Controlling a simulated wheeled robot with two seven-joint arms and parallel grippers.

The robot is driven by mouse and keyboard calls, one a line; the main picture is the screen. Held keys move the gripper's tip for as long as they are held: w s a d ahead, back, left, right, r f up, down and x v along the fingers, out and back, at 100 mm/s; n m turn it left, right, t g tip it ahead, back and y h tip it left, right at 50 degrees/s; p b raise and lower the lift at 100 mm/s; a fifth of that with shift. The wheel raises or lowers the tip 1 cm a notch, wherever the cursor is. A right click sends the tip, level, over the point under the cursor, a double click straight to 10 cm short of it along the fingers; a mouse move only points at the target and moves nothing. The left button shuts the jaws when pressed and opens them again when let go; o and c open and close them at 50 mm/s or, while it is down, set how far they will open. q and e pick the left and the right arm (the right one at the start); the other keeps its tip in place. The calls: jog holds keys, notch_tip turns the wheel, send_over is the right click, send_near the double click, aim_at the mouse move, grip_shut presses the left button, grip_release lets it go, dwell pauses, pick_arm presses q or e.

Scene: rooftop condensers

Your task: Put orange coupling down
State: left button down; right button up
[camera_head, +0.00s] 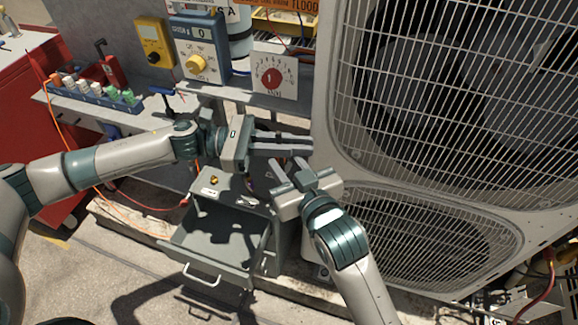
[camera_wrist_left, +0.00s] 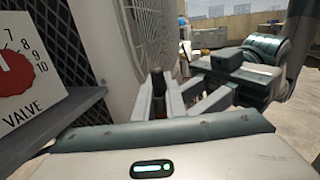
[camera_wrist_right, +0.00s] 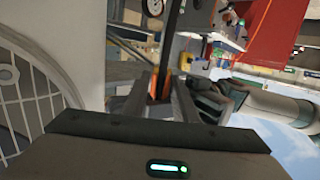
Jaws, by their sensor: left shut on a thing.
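My left gripper (camera_head: 308,144) reaches rightward in front of the outdoor unit, above the grey cabinet. Its fingers are shut on a small dark piece (camera_wrist_left: 158,82), which shows between the fingertips in the left wrist view. I cannot make out orange on it, so I cannot tell if it is the orange coupling. My right gripper (camera_head: 290,165) comes up from below, close to the left gripper, with its fingers apart. In the right wrist view an orange patch (camera_wrist_right: 152,86) shows between the right fingertips. I cannot tell whether it is near or behind them.
The grey cabinet (camera_head: 208,191) has an open drawer (camera_head: 192,256) and a small brass piece on top. A blue rack (camera_head: 92,97) with several fittings stands at left. The valve box (camera_head: 273,78) sits on the shelf. The large outdoor unit (camera_head: 326,115) bounds the right side.

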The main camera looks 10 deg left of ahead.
jog(key=shift+x, duration=2.3)
grip_shut()
pick_arm(q)
jog(key=c, duration=1.8)
grip_release()
jog(key=shift+o, duration=0.4)
jog(key=shift+s, duration=0.1)
jog(key=shift+s+d, duration=0.1)
jog(key=shift+s, duration=0.05)
jog(key=a, duration=1.2)
jog(key=shift+a, duration=0.15)
